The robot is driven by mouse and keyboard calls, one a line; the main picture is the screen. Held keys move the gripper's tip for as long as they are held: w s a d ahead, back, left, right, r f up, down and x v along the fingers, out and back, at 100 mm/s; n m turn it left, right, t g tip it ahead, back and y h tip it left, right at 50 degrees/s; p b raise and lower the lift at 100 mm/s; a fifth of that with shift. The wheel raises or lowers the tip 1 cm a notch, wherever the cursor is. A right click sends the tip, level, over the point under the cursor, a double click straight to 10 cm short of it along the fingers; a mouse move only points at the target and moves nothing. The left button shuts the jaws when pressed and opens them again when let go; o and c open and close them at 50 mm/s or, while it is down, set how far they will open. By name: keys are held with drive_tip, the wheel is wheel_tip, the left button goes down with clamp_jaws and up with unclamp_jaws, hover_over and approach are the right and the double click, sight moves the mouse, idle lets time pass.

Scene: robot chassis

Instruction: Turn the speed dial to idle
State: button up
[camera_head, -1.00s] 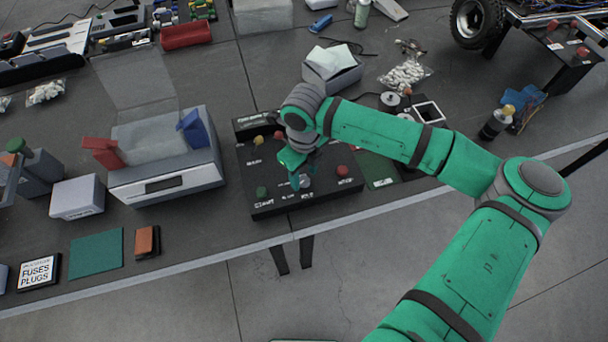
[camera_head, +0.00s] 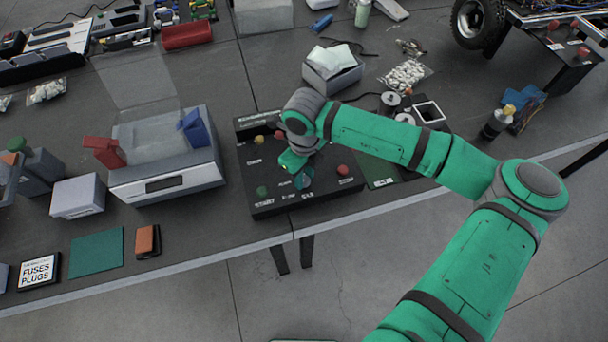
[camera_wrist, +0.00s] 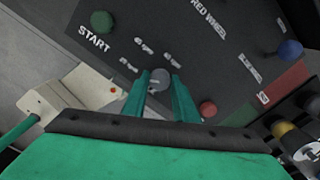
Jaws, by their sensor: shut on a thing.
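The control panel (camera_head: 272,208) is a dark box near the table's front edge. Its speed dial (camera_wrist: 160,78) is a round grey knob with small printed speed labels beside it, too blurred to read surely. My gripper (camera_wrist: 158,80) points down at the panel in the wrist view, with one green finger on each side of the dial, shut on it. In the head view, my gripper (camera_head: 303,178) is over the panel's front middle and mostly hides the dial. Which label the dial points at cannot be told.
A green button (camera_wrist: 101,22) marked START and a red button (camera_wrist: 208,108) flank the dial. A blue button (camera_wrist: 290,50) shows farther off. A grey machine with a clear lid (camera_head: 165,185) stands left of the panel. A green mat (camera_head: 378,172) lies to the right.

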sight(305, 180)
drive_tip(key=n, duration=0.6)
drive_tip(key=shift+d, duration=0.15)
drive_tip(key=n, duration=0.4)
drive_tip(key=shift+n, duration=0.7)
drive_tip(key=o, duration=1.1)
drive_tip(key=shift+c, duration=0.2)
drive_tip(key=shift+w+r, duration=0.15)
drive_tip(key=shift+r, duration=0.05)
wheel_tip(305, 180, up, 10)
drive_tip(key=shift+r, duration=0.2)
